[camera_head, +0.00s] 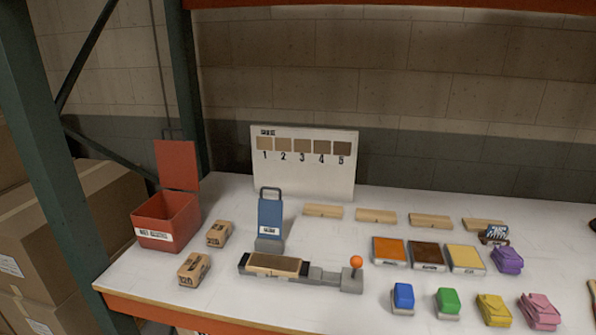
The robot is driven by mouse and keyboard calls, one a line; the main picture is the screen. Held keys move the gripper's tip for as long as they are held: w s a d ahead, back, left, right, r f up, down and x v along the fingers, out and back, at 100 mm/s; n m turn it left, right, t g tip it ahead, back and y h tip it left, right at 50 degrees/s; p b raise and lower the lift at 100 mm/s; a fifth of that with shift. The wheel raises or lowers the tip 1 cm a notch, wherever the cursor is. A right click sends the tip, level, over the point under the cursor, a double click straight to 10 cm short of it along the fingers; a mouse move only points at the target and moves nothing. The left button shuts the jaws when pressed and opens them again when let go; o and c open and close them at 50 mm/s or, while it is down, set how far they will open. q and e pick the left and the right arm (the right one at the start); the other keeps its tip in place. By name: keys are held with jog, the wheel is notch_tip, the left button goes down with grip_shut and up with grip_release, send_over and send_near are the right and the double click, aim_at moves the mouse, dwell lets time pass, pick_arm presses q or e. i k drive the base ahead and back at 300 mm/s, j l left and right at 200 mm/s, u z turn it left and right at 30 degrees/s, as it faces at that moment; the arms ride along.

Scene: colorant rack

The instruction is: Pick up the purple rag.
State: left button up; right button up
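The purple rag (507,260) is a small folded bundle on the white shelf, at the right. It sits to the right of the yellow-topped block and just in front of a small dark brush-like item (494,235). A yellow rag (494,310) and a pink rag (539,311) lie nearer the front edge. Neither of my grippers shows in the head view, so nothing is seen touching the purple rag.
A red open bin (166,222) stands at the left of the shelf (345,230). A clamp fixture (300,271) with an orange knob sits centrally. Blue (403,297) and green (447,302) items line the front. A green post (50,150) rises at left.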

aim_at(505, 260)
jog(key=z, duration=1.35)
